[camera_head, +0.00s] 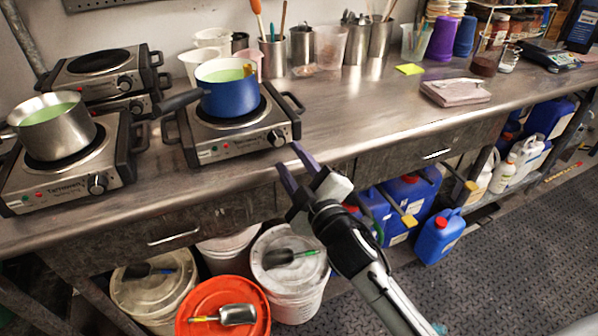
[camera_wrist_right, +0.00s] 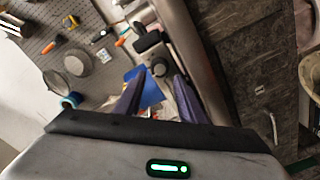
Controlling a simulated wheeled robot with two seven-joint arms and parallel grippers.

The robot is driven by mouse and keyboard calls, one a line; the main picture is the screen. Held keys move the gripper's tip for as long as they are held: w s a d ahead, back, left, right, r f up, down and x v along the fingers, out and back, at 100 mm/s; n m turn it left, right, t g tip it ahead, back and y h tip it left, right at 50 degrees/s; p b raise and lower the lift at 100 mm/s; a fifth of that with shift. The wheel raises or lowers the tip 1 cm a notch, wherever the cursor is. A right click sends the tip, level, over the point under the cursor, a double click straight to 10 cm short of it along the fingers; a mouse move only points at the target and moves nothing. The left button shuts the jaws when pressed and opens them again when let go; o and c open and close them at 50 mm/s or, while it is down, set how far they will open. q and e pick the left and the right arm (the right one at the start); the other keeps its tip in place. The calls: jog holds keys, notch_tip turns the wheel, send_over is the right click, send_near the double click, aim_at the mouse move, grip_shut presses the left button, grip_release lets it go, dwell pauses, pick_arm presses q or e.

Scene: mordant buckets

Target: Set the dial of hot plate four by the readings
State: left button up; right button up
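The hot plate with the blue pot (camera_head: 230,92) is the middle hot plate (camera_head: 232,150), with its dial (camera_head: 276,137) at the right of its front. Another hot plate (camera_head: 60,197) at the left holds a steel pot (camera_head: 58,130) and has a dial (camera_head: 97,184). Two more hot plates are stacked behind (camera_head: 85,84). I cannot read which is number four. My right gripper (camera_head: 291,172) is open and empty, just in front of the middle hot plate, fingertips apart from the dial. In the right wrist view, the open fingers (camera_wrist_right: 157,100) show with a dark round knob beyond. My left gripper is out of view.
The steel counter (camera_head: 350,125) is clear right of the middle hot plate, up to a folded cloth (camera_head: 455,92) and a yellow note (camera_head: 408,69). Cups with tools stand at the back. Buckets (camera_head: 290,262) with scoops on their lids stand below the counter.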

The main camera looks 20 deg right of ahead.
jog(key=shift+s+d, duration=0.1)
jog(key=shift+s, duration=2.2)
jog(key=shift+f, duration=0.1)
